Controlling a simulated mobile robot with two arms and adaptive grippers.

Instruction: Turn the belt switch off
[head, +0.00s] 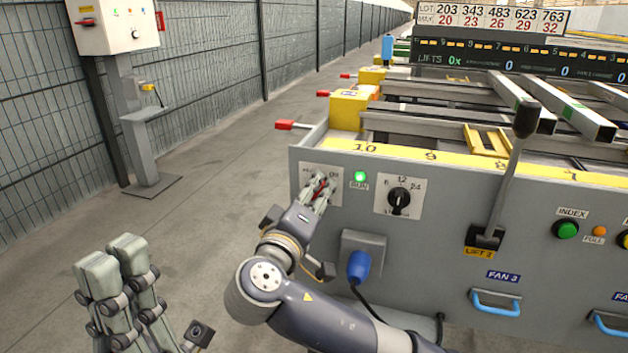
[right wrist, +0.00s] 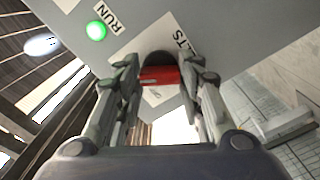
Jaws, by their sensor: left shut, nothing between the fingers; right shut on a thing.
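The belt switch (head: 322,186) is a red knob on a white plate at the left of the grey panel; the fingers largely cover it in the head view. In the right wrist view the red switch handle (right wrist: 158,76) sits between the fingers, in front of a dark round base. My right gripper (head: 318,190) is shut on it; it also shows in the right wrist view (right wrist: 165,80). The plate's lettering is partly hidden. The green RUN lamp (head: 360,177) beside it is lit. My left gripper (head: 113,254) is shut and empty at the lower left, away from the panel.
A black rotary dial (head: 399,197), a blue plug (head: 359,266) and a tall lever (head: 508,170) are right of the switch. A red-tipped handle (head: 286,125) sticks out left of the table. A control box (head: 112,25) stands by the fence. The floor between is clear.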

